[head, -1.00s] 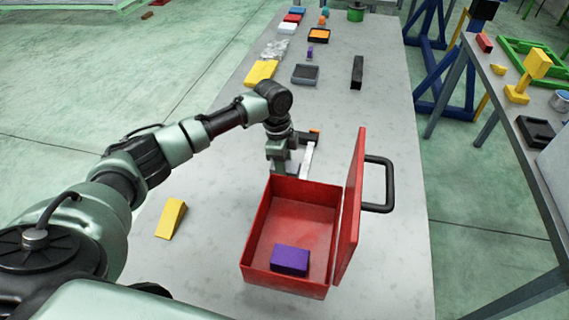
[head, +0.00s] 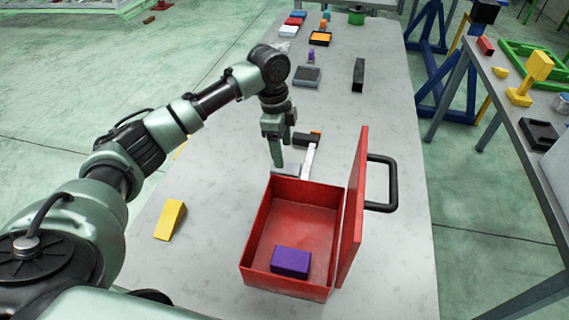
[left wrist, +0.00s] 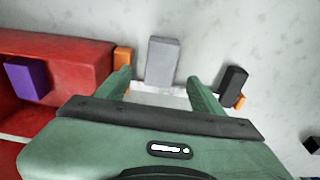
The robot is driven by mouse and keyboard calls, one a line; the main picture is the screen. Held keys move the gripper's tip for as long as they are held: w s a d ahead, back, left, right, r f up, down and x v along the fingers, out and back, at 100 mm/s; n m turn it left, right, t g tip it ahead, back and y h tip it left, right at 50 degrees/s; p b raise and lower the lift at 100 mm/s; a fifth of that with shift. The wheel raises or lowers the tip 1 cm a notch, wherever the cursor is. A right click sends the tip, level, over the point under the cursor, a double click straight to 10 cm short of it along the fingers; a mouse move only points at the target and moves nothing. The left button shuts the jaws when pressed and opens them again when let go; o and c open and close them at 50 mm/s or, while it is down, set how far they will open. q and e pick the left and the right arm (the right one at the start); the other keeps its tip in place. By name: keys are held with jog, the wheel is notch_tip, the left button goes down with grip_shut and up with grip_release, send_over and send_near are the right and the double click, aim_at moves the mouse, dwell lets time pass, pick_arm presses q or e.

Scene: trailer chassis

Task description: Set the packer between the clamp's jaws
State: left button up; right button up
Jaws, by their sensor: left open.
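The clamp lies flat on the grey table behind the red box. Its pale bar (head: 309,158) shows in the head view, with a dark jaw (head: 305,139) at the far end. In the left wrist view the dark jaw (left wrist: 233,82) is right and an orange end piece (left wrist: 123,60) is left. A grey block (left wrist: 162,62), which looks like the packer, lies between them, apart from the dark jaw; contact with the other end is unclear. It also shows in the head view (head: 287,169). My left gripper (head: 279,150) is open and empty above the clamp. My right gripper is out of view.
The open red box (head: 252,232) stands close in front of the clamp, its lid (head: 352,205) upright at right, with a purple block (head: 290,262) inside. A yellow wedge (head: 170,220) lies to the left. A black block (head: 358,74) and trays stand farther back.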

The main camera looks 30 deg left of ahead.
pick_arm(q)
jog(key=r, duration=0.4)
jog(key=shift+s+a+r+b, duration=0.1)
jog(key=shift+a+r+b, duration=0.05)
jog(key=shift+a+b, duration=0.15)
